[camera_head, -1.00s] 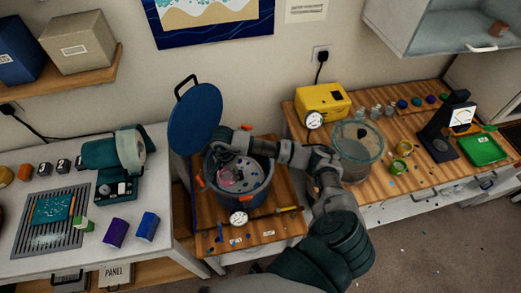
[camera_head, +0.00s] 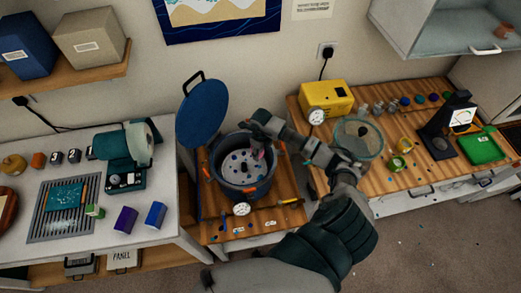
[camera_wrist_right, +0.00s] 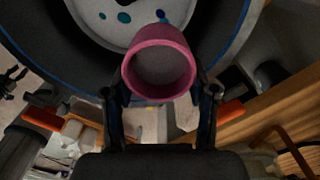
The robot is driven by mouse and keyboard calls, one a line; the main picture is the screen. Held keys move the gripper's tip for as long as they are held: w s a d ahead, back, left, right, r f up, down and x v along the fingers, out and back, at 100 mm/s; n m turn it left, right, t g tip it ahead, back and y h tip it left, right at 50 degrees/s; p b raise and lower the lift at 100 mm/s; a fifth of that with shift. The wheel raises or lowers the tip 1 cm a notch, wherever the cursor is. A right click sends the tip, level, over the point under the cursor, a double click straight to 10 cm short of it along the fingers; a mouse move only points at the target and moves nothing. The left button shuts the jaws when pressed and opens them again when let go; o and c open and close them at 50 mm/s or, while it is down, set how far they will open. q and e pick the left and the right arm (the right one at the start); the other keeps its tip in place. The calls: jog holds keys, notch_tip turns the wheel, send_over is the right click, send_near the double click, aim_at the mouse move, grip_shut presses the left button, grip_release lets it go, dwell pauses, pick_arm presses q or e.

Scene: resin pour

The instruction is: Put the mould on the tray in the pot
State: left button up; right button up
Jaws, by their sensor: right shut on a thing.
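My right gripper (camera_head: 259,142) is shut on a small pink cup-shaped mould (camera_wrist_right: 160,65). In the wrist view the mould sits between the two fingers of the gripper (camera_wrist_right: 160,92), its round opening facing the camera. In the head view the mould (camera_head: 258,155) is small and partly hidden by the gripper, over the far right part of the dark blue pot (camera_head: 240,199). The pot is open, with a pale dotted plate (camera_head: 236,168) inside; its rim also shows in the wrist view (camera_wrist_right: 75,78). A green tray (camera_head: 482,148) lies on the right bench. My left gripper is not in view.
The blue lid (camera_head: 203,112) stands raised behind the pot. A gauge (camera_head: 242,209) is at the pot's front. A glass bowl (camera_head: 358,140) and a yellow box (camera_head: 323,97) stand on the right bench. The left bench holds a grey grate (camera_head: 62,225) and several blocks.

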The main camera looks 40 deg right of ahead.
aim_at(260, 170)
notch_tip(260, 170, down, 12)
jog(key=b, duration=0.8)
jog(key=shift+d+r, duration=0.1)
jog(key=shift+r, duration=0.05)
jog(key=shift+f, duration=0.3)
jog(key=shift+s+a+f+b, duration=0.2)
jog(key=shift+f+b, duration=0.2)
jog(key=shift+b, duration=0.2)
jog(key=shift+s+a+f, duration=0.15)
jog(key=shift+s+f, duration=0.05)
jog(key=shift+f, duration=0.25)
jog(key=shift+c, duration=0.8)
jog(key=o, duration=1.3)
jog(key=shift+o, duration=1.2)
jog(key=shift+w+a, duration=0.1)
jog(key=shift+a, duration=0.05)
jog(key=shift+w+d, duration=0.15)
jog(key=shift+d, duration=0.1)
